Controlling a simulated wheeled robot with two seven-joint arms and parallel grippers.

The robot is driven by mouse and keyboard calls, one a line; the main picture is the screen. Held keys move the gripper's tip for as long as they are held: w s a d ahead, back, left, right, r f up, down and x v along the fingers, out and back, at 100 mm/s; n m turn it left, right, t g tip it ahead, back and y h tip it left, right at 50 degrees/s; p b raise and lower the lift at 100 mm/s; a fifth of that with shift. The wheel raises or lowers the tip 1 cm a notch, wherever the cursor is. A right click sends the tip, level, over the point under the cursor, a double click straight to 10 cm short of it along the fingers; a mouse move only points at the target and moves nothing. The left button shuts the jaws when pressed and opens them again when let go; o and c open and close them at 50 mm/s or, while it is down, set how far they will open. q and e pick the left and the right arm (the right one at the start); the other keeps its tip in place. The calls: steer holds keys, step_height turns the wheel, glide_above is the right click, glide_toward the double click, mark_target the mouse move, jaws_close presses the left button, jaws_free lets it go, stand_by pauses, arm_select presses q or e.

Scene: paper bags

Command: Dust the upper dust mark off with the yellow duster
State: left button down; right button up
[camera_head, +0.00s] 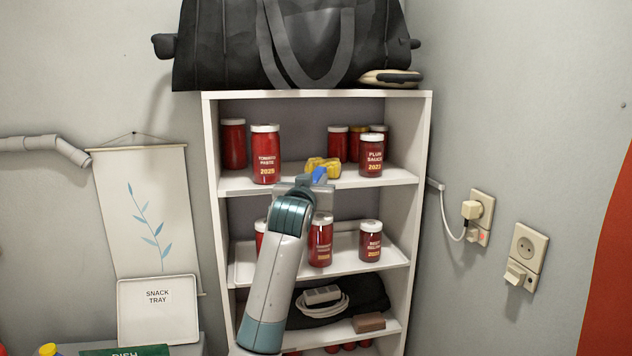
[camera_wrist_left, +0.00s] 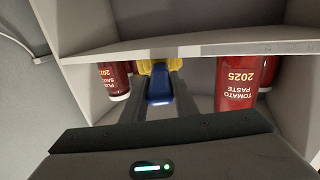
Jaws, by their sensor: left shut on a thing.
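The yellow duster (camera_head: 322,165) has a yellow head and a blue handle. It is at the upper shelf board, between the tomato paste jar and the plum sauce jar. My left gripper (camera_head: 312,183) is shut on its blue handle, in front of the shelf edge. In the left wrist view the duster's yellow head (camera_wrist_left: 147,66) lies beyond the blue handle, which sits between the fingers (camera_wrist_left: 158,88). I cannot make out the upper dust mark; the duster, gripper and jars cover part of the board. My right gripper is not in view.
The tomato paste jar (camera_head: 265,155) stands left of the duster and the plum sauce jar (camera_head: 371,156) right of it. More red jars (camera_head: 337,143) stand behind. A tray with jars (camera_head: 371,240) is on the shelf below. A black bag (camera_head: 230,45) lies on top.

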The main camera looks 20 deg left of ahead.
arm_select(q)
steer(key=shift+s+a+f, duration=0.15)
steer(key=shift+s+a, duration=0.65)
steer(key=shift+a, duration=0.3)
steer(key=shift+s+a, duration=0.4)
steer(key=shift+a, duration=0.25)
steer(key=shift+s+a, duration=0.4)
steer(key=shift+a, duration=0.2)
steer(key=shift+d, duration=0.15)
steer(key=shift+w+d+r, duration=0.2)
steer(key=shift+w+d, duration=0.65)
steer(key=shift+d, duration=0.3)
